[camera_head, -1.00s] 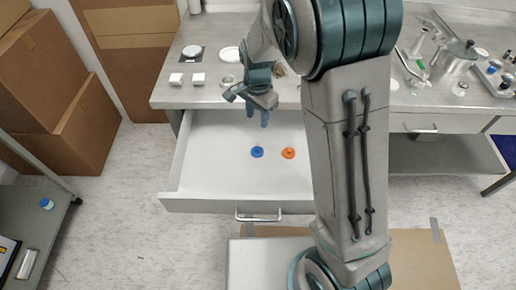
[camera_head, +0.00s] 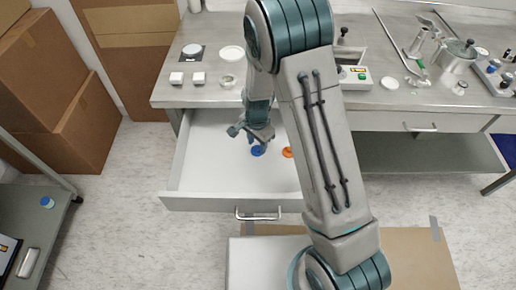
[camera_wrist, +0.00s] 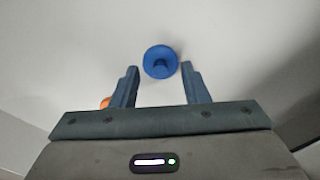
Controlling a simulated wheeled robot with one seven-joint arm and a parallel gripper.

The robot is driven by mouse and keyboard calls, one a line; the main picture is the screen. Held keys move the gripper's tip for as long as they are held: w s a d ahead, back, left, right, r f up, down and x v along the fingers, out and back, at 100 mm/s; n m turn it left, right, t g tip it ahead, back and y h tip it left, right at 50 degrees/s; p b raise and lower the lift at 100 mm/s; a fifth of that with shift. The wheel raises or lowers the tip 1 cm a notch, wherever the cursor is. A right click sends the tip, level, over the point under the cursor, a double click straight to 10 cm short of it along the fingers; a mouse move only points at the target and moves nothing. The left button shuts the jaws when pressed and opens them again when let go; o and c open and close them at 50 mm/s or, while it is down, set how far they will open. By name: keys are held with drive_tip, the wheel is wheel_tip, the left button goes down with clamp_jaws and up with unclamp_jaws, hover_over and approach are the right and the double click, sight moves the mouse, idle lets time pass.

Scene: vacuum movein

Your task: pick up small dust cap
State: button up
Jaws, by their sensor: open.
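A small blue cap (camera_head: 257,151) with a raised middle knob lies on the white floor of the open drawer (camera_head: 215,165). In the wrist view the blue cap (camera_wrist: 161,62) sits just beyond and between my two fingertips, with neither finger seen touching it. An orange cap (camera_head: 288,152) lies to its right in the drawer, partly hidden by my arm. In the wrist view a bit of orange (camera_wrist: 105,102) shows beside my left finger. My gripper (camera_wrist: 158,68) is open and empty. In the head view my gripper (camera_head: 256,140) is low inside the drawer, right at the blue cap.
The drawer's front panel with its handle (camera_head: 259,214) and its side walls surround my gripper. The bench top (camera_head: 195,98) above holds two small white blocks, dishes and tools. Cardboard boxes (camera_head: 75,130) stand at the left. The drawer's left part is clear.

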drive_tip(key=shift+f, duration=0.6)
clamp_jaws()
drive_tip(key=shift+r, duration=0.1)
